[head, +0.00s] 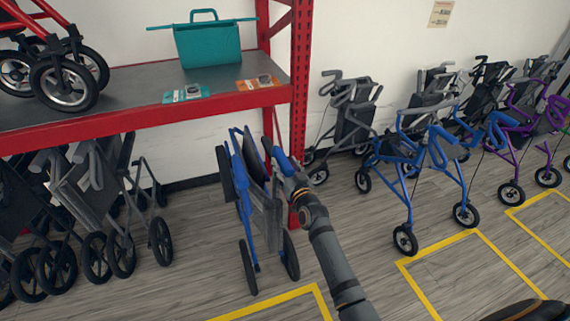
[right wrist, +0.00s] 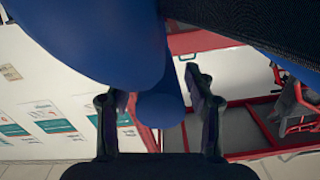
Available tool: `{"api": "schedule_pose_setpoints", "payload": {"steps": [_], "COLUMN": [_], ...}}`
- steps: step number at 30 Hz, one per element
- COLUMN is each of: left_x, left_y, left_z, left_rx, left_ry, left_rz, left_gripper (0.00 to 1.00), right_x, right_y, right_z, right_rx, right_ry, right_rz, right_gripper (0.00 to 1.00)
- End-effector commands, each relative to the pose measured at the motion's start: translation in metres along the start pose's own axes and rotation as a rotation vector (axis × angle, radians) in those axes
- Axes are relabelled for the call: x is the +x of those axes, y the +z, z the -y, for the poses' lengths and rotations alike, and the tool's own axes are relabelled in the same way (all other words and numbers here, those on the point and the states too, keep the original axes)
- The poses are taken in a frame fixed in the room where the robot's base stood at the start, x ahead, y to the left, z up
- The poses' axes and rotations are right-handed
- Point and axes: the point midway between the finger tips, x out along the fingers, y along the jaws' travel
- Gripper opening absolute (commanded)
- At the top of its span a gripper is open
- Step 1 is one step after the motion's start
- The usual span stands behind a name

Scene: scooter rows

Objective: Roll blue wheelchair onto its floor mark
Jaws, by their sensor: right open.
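The blue wheelchair (head: 270,215) stands folded and upright on the wood floor, under and just in front of the shelf end. A yellow floor mark (head: 290,294) lies in front of its wheels, partly cut off by the picture's lower edge. My right gripper (head: 292,180) is at the wheelchair's right push handle. In the right wrist view the open fingers (right wrist: 152,92) stand on either side of a rounded blue handle (right wrist: 160,108); I cannot tell whether they touch it. A large blue part of the chair fills the top of that view.
A red shelf (head: 150,118) with a teal bag (head: 208,46) stands behind. Folded grey wheelchairs (head: 100,190) are at left. A blue rollator (head: 425,150) and a purple rollator (head: 525,135) stand at right, near yellow outlines. The floor in front is clear.

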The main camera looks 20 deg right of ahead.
Motion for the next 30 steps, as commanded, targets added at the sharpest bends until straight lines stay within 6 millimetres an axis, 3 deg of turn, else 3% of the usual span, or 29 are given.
{"api": "schedule_pose_setpoints", "payload": {"steps": [8,20,30], "left_x": [0.0,0.0,0.0008], "left_y": [-0.0002,-0.0008,-0.0018], "left_z": [0.0003,0.0005,0.0003], "left_rx": [0.0,0.0,0.0], "left_ry": [0.0,-0.001,0.0], "left_rz": [0.0,-0.001,-0.003], "left_gripper": [0.4,0.4,0.4], "right_x": [0.0024,0.0022,0.002], "right_y": [0.0004,0.0005,0.0008], "right_z": [-0.0001,-0.0001,-0.0025], "right_rx": [0.0,0.0,-0.001], "right_ry": [0.0,0.0,0.0], "right_rz": [0.001,0.001,0.001], "right_gripper": [0.54,0.01,0.0]}}
